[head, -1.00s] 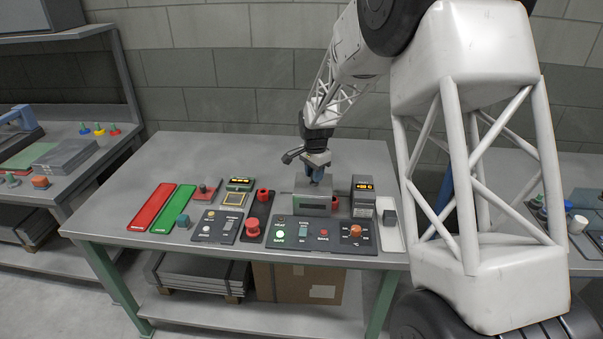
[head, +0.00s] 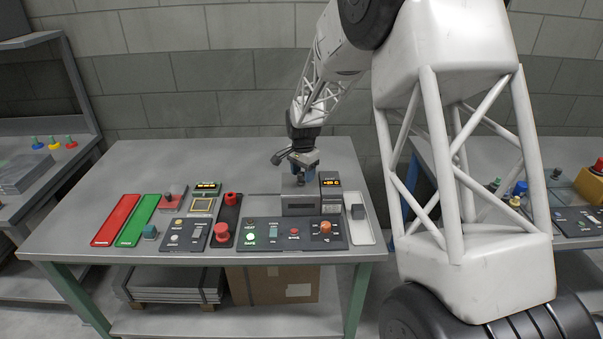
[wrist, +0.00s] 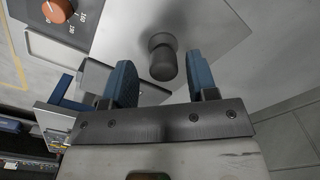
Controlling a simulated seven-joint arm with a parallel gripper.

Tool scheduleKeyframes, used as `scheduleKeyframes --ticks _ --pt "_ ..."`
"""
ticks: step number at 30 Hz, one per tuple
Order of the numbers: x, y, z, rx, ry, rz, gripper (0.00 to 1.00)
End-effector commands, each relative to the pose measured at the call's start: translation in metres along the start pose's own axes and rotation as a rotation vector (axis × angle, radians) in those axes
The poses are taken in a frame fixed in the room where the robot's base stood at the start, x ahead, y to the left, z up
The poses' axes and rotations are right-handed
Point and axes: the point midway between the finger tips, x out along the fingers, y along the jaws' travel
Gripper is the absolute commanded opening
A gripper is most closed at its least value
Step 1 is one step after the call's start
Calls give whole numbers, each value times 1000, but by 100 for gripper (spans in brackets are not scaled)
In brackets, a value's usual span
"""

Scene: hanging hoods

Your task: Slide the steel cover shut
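The steel cover (wrist: 205,32) shows in the wrist view as a flat pale metal plate with a dark round knob (wrist: 162,58). My gripper (wrist: 161,72) is open, with its blue fingers on either side of the knob's near end. I cannot tell whether they touch it. In the head view my gripper (head: 300,180) points down just above and behind a low grey box (head: 300,206) with a dark window in its front. The plate and knob are hard to make out there, and how far the cover is open cannot be told.
An orange dial (head: 325,227) and several buttons sit on the dark panel (head: 272,234) in front of the box. A small display unit (head: 330,190) stands close at its right. A red mushroom button (head: 222,233) is to the left. The bench's back left is clear.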

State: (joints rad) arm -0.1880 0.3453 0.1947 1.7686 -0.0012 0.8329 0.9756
Motion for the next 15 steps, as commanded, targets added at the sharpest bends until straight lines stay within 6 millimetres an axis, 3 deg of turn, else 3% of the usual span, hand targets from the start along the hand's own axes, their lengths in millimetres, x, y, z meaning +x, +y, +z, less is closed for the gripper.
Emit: scheduleKeyframes --ticks 9,15 --pt "-2 -1 1 -1 0 -1 53" --pt "-15 -1 1 -1 1 -2 53"
